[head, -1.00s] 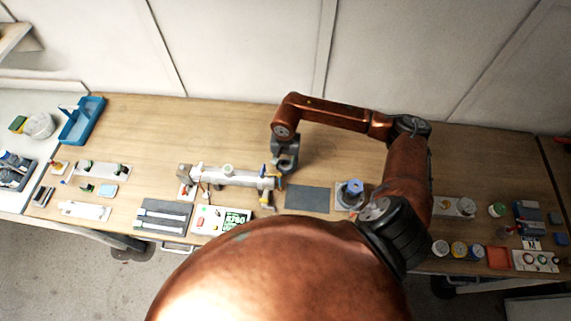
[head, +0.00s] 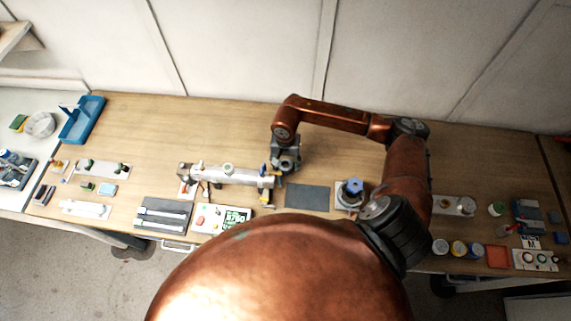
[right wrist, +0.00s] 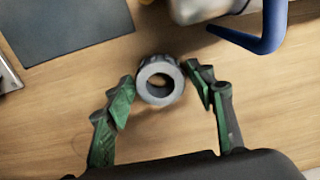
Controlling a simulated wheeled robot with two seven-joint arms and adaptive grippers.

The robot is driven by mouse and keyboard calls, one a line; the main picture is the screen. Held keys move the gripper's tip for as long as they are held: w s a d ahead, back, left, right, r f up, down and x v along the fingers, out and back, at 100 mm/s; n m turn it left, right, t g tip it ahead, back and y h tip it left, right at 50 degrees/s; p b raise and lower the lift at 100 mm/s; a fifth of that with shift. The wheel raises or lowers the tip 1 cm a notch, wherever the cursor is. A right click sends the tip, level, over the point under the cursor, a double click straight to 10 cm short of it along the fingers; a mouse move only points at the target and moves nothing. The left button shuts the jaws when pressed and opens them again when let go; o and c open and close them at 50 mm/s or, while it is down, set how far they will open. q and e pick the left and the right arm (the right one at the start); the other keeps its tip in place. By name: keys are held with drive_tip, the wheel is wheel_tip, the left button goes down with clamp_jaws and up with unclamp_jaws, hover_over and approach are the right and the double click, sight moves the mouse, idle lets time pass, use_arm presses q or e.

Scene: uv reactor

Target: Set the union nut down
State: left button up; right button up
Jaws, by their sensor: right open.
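The union nut is a grey ribbed ring (right wrist: 160,80) in the right wrist view, its round opening facing the camera. It appears to rest on the wooden table, just off the end of the metal reactor tube (head: 232,175). My right gripper (right wrist: 163,84) is open, with one green-and-black finger on each side of the nut; small gaps seem to show between fingers and nut. In the head view, my right gripper (head: 286,168) is low over the table behind the tube's right end, and I cannot make out the nut there. My left gripper is not in view.
A blue hooked handle (right wrist: 262,38) and the tube's end lie close beyond the nut. A dark grey mat (head: 307,197) lies beside the tube. A blue-topped part (head: 354,187) stands right of the mat. The table behind the tube is clear.

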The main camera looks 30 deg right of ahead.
drive_tip(key=shift+r, duration=0.35)
drive_tip(key=shift+o, duration=0.6)
wheel_tip(320, 180, up, 11)
drive_tip(key=b, duration=0.2)
drive_tip(key=shift+t+h, duration=0.4)
drive_tip(key=shift+t, duration=0.1)
wheel_tip(320, 180, down, 11)
drive_tip(key=b, duration=0.4)
drive_tip(key=c, duration=1.3)
drive_tip(key=shift+o, duration=0.2)
drive_tip(key=shift+r, duration=0.1)
